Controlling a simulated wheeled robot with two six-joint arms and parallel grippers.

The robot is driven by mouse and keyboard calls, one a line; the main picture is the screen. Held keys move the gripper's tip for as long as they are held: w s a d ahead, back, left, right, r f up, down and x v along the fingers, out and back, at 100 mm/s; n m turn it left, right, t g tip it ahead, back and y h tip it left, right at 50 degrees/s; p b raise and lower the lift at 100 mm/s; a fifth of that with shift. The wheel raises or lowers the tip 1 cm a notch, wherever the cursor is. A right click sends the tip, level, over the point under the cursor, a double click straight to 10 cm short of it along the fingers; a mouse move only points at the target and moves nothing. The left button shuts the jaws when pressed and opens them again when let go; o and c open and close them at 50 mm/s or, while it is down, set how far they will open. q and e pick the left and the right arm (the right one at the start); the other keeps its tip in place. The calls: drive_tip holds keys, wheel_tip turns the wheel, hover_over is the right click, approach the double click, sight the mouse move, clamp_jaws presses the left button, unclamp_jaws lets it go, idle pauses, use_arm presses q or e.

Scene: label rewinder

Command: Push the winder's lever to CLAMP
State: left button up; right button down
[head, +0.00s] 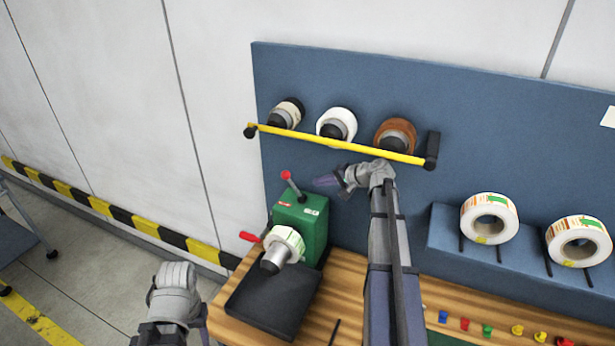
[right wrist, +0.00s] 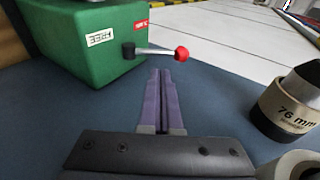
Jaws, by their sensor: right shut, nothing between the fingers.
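The winder is a green box (head: 313,240) on the wooden bench. Its lever has a red knob (head: 286,174) and leans up and to the left from the box top. In the right wrist view the lever's red knob (right wrist: 181,53) is just beyond my fingertips, apparently apart from them. A white label reading FREE (right wrist: 100,37) and a small red label (right wrist: 141,25) are on the box; the red one is too small to read. My right gripper (head: 325,181) is shut and empty, right of the lever; its purple fingers (right wrist: 166,75) lie together. My left arm shows at lower left, its fingers unseen.
A yellow bar (head: 335,143) crosses in front of several rolls on the blue panel, above my right gripper. A roll sits on the winder's spindle (head: 277,258), over a dark tray (head: 262,305). Two label rolls (head: 489,219) stand at right. A cylinder marked 76 mm (right wrist: 287,108) shows in the wrist view.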

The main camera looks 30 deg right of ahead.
drive_tip(key=shift+s+d, duration=0.3)
drive_tip(key=shift+s, duration=0.25)
drive_tip(key=shift+s+d, duration=0.3)
drive_tip(key=shift+s, duration=0.2)
